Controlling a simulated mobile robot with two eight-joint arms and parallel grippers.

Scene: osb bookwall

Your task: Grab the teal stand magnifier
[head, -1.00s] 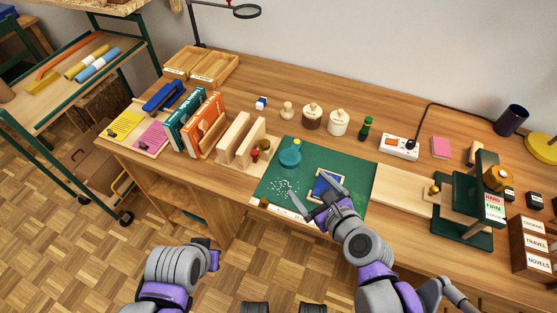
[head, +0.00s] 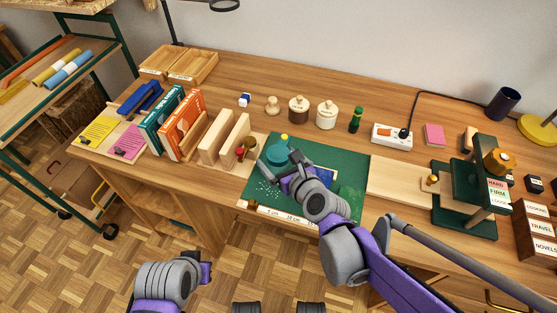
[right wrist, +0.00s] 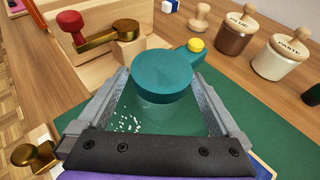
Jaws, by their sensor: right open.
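The teal stand magnifier (head: 276,155) is a round teal piece with a yellow knob, standing on the green cutting mat (head: 345,160). In the right wrist view the magnifier (right wrist: 162,70) is straight ahead, with its yellow knob at the upper right. My right gripper (head: 281,168) is open, close to the near side of the magnifier. In the right wrist view its fingers (right wrist: 161,84) lie to the left and right of the magnifier's near part; I cannot tell whether they touch it. My left gripper (head: 205,272) is low at the left, off the bench; its jaws are not clear.
Wooden bookends (head: 222,140) and a brass part with a red knob (right wrist: 90,35) stand just left of the magnifier. Glue (head: 298,109) and paste (head: 327,114) jars stand behind. A blue-framed item (head: 322,174) lies partly under my right arm. A green press (head: 466,195) stands right.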

